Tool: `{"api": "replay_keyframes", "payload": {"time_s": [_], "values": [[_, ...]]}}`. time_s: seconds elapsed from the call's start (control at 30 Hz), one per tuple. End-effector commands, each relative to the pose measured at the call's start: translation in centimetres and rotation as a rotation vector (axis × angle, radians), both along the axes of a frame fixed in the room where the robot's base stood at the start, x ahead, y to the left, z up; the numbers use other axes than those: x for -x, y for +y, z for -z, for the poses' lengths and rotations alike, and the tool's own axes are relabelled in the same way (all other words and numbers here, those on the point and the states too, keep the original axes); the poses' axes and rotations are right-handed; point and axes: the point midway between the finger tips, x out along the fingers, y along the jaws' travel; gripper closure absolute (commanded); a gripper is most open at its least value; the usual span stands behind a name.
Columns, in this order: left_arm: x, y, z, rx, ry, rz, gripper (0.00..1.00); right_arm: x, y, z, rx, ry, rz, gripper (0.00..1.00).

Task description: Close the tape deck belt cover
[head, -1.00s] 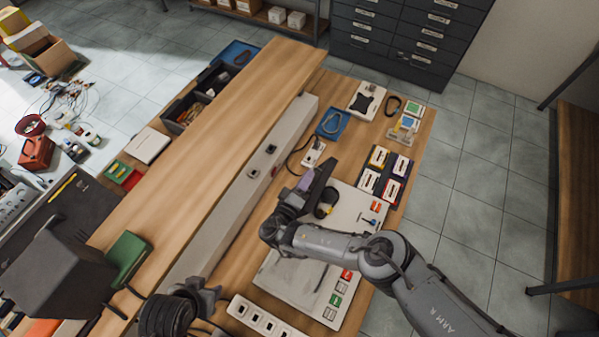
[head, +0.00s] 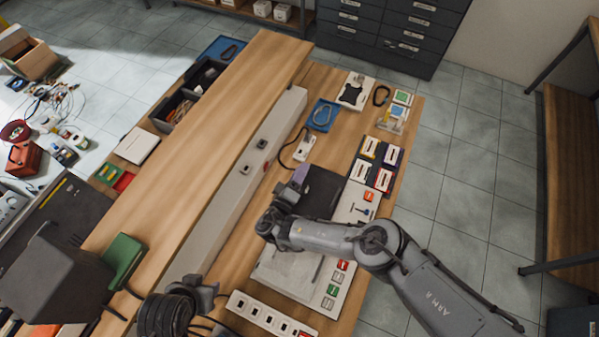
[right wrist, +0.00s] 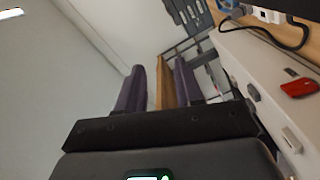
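The tape deck (head: 290,272) is a pale flat unit on the workbench, with coloured buttons along its right side. Its belt cover (head: 322,190) is a dark panel now spread over the deck's upper part. It hides the belt area, and I cannot tell whether it lies fully flat. My right gripper (head: 299,178) is at the cover's left edge; contact is unclear. In the right wrist view its two purple fingers (right wrist: 160,88) are apart with nothing between them.
Several small cartridges (head: 375,165) stand right of the cover. A blue tray (head: 323,115) and a white part (head: 355,92) lie farther back. A power strip (head: 268,315) lies at the near end. A raised wooden shelf (head: 215,130) runs along the left.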

Motion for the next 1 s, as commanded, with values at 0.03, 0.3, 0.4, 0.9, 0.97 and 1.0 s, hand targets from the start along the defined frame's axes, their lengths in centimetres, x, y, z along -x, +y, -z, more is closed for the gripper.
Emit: {"api": "replay_keyframes", "payload": {"time_s": [0.03, 0.3, 0.4, 0.9, 0.97, 1.0], "values": [[0.0, 0.0, 0.0, 0.000, 0.000, 0.000, 0.58, 0.1, 0.1, 0.0, 0.000, 0.000, 0.000, 0.64], [0.0, 0.1, 0.0, -0.004, 0.000, 0.003, 0.58, 2.4, 1.5, 0.0, -0.002, 0.002, -0.003, 0.64], [0.0, 0.2, 0.1, -0.008, 0.000, 0.006, 0.58, 3.9, 2.4, 0.1, -0.002, 0.001, -0.004, 0.64], [0.0, 0.3, 0.6, -0.012, 0.000, 0.009, 0.58, 9.1, 5.4, 0.1, 0.000, 0.000, -0.001, 0.64], [0.0, 0.3, 0.6, -0.011, 0.000, 0.008, 0.58, 9.3, 5.4, 0.0, 0.000, 0.000, -0.001, 0.64], [0.0, 0.2, 0.6, -0.010, 0.001, 0.007, 0.58, 9.3, 5.5, 0.0, 0.000, 0.000, -0.001, 0.64]]}}
